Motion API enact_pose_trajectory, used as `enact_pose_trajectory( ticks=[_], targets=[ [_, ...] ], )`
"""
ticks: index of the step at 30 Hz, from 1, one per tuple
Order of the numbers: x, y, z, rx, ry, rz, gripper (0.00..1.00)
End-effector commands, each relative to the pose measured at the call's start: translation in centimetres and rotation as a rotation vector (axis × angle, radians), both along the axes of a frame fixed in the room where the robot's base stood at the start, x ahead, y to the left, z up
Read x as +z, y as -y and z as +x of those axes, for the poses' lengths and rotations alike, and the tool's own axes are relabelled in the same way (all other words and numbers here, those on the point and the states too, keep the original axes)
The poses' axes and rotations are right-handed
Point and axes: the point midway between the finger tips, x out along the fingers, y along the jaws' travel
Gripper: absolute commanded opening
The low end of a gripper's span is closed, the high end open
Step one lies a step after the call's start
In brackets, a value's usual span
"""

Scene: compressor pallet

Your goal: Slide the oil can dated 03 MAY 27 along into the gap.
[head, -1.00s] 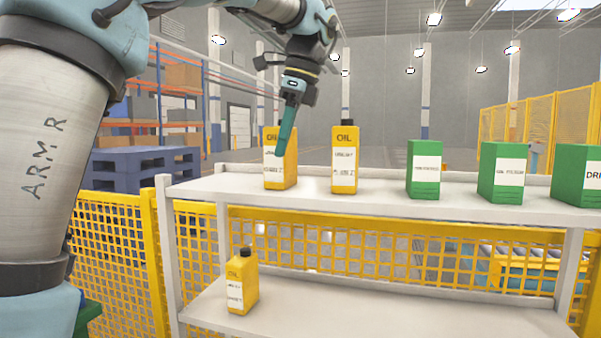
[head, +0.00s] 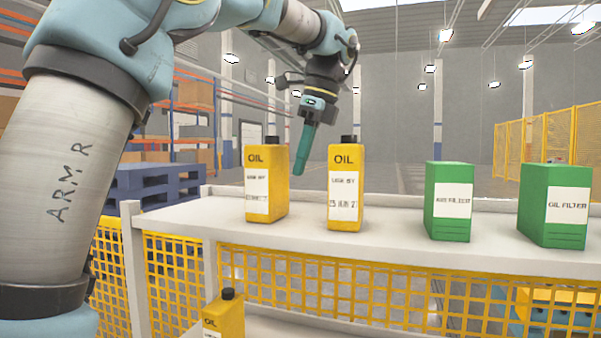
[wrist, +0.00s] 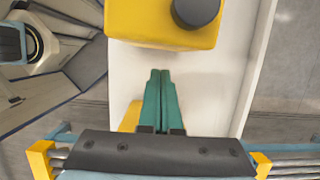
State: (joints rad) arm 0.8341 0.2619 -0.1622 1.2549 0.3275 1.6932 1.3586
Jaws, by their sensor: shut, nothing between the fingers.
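Two yellow oil cans with dark caps stand upright on the upper shelf (head: 400,240). The left can (head: 281,182) has a date too small to read surely. The right can (head: 345,153) has a label that seems to end in a JUN date. A third can (head: 229,318) stands lower down, its label cut off by the frame. My gripper (head: 298,172) is shut and empty, its teal fingertips between the two upper cans, close to the left one. In the wrist view the shut fingers (wrist: 158,75) point at a can (wrist: 150,22), with a small space between.
Two green filter boxes (head: 450,202) (head: 553,205) stand further right on the upper shelf. The shelf is bare between the right can and the nearer box. Yellow mesh fencing (head: 330,290) runs below the shelf. A blue pallet stack (head: 155,185) stands behind at left.

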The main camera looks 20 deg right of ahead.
Motion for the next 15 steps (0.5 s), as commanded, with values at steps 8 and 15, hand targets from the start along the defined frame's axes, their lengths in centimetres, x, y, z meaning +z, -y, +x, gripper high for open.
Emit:
enact_pose_trajectory(
  ticks=[8, 15],
  targets=[
    [-4.8, -1.1, 0.9, 0.001, -0.003, 0.003, 0.0],
    [-7.4, -1.7, 1.5, 0.002, -0.001, 0.001, 0.0]
  ],
)
